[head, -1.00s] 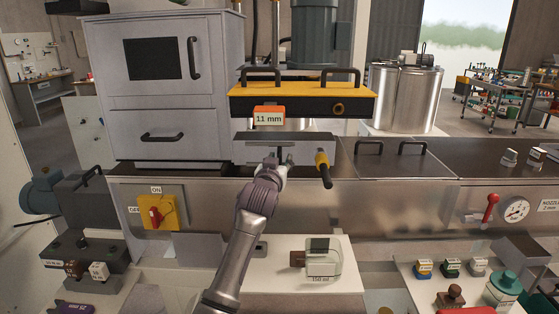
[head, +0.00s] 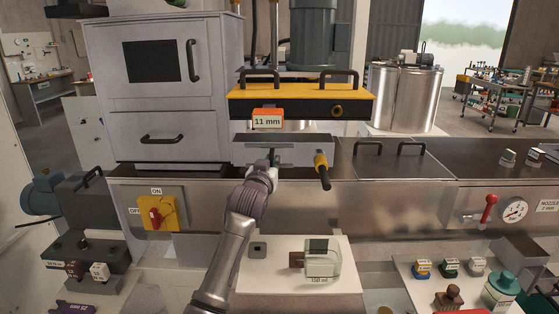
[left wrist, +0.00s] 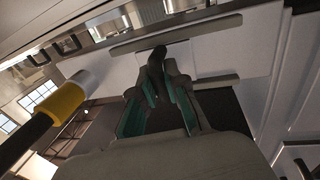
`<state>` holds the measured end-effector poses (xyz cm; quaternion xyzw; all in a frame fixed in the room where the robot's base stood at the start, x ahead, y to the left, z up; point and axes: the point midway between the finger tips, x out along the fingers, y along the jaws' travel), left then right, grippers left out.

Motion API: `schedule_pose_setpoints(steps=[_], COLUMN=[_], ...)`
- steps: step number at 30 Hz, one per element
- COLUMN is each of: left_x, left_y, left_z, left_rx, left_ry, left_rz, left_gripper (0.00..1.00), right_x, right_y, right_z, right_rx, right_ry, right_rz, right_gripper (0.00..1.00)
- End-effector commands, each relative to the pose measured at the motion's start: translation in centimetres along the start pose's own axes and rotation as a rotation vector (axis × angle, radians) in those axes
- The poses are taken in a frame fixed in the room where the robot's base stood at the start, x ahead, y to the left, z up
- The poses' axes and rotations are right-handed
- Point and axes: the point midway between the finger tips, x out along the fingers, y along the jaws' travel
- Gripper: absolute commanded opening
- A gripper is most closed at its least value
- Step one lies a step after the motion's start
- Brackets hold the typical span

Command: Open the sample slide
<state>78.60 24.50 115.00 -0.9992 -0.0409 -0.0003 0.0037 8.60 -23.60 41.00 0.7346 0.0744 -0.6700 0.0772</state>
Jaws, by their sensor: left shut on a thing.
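My left gripper (head: 271,164) is at the grey front of the machine, below the yellow bar. In the left wrist view its teal-padded fingers (left wrist: 158,66) are closed together on a small dark handle (left wrist: 158,52). That handle also shows in the head view (head: 272,154), standing upright in front of a thin grey strip. I take this strip for the sample slide (head: 285,146); its outline is partly hidden by my gripper and hard to tell from the pale panel behind. My right gripper is not in view.
A yellow-and-black lever (head: 322,170) sticks out close to the right of my gripper. A clear bottle (head: 322,258) stands on a white table (head: 275,283) below. A red-yellow switch (head: 157,213) is at left.

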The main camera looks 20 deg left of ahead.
Motion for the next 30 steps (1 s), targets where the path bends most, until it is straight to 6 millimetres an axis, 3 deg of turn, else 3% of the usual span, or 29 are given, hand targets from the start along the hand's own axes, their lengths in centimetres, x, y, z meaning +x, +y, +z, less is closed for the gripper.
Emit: schedule_pose_setpoints(steps=[1, 4, 14, 15, 19, 30], left_x=[-0.2, -0.5, -0.6, -0.6, -0.6, -1.0], left_y=[-1.3, -2.4, -2.7, -2.6, -2.6, -2.6], left_z=[-0.2, -0.1, 0.1, 0.1, 0.0, 0.1], left_rx=[0.005, 0.004, 0.002, 0.002, 0.002, 0.002], left_ry=[-0.005, -0.004, -0.003, -0.003, -0.002, -0.001], left_rz=[-0.006, -0.004, -0.002, -0.002, -0.002, -0.002], left_gripper=[0.00, 0.00, 0.00, 0.19, 0.39, 0.39], right_x=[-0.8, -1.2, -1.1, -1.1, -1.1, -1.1], right_y=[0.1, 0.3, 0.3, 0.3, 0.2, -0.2], right_z=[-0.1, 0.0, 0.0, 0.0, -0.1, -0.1], right_rx=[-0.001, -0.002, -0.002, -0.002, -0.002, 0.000], right_ry=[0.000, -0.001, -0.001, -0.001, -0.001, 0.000], right_rz=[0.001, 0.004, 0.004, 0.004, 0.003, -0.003], right_gripper=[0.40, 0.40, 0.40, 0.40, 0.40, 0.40])
